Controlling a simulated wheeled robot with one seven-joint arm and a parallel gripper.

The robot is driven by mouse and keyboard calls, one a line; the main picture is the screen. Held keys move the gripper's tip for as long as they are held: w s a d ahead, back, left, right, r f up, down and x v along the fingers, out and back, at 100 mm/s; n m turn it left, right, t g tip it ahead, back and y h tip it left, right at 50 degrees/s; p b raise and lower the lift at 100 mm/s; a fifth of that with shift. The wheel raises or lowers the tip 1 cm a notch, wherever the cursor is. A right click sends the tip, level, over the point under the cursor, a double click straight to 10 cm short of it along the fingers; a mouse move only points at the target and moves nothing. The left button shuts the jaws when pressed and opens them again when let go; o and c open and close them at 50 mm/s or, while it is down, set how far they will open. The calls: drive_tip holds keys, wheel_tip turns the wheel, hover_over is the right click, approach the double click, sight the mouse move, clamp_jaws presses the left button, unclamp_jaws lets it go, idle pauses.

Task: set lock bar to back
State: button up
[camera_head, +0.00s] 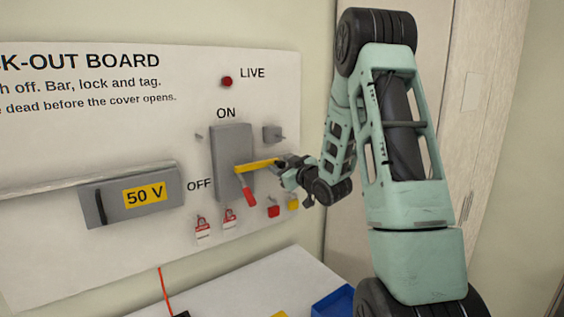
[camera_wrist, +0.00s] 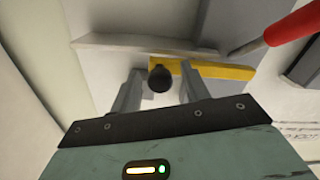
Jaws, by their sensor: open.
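The yellow lock bar (camera_head: 256,165) lies nearly level across the front of the grey ON/OFF switch box (camera_head: 228,140). In the wrist view the bar (camera_wrist: 228,71) has a dark round knob (camera_wrist: 160,78) at its end. My gripper (camera_head: 283,168) is at the bar's right end. In the wrist view its two fingers (camera_wrist: 160,88) are apart, one on each side of the knob. I cannot tell whether either finger touches it. The red switch handle (camera_head: 249,196) points down below the bar and also shows in the wrist view (camera_wrist: 292,27).
A grey block (camera_head: 273,133) sits on the board right of the switch. A grey 50 V cover (camera_head: 130,195) is at left. A white table (camera_head: 250,285) with a blue tray (camera_head: 335,303) stands beneath.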

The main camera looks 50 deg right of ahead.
drive_tip(key=shift+w, duration=0.1)
clamp_jaws()
drive_tip(key=s+d+b, duration=0.1)
drive_tip(key=d+b, duration=0.2)
drive_tip(key=d, duration=0.3)
drive_tip(key=shift+s+d, duration=0.15)
drive_tip(key=shift+s, duration=0.15)
unclamp_jaws()
drive_tip(key=shift+d, duration=0.1)
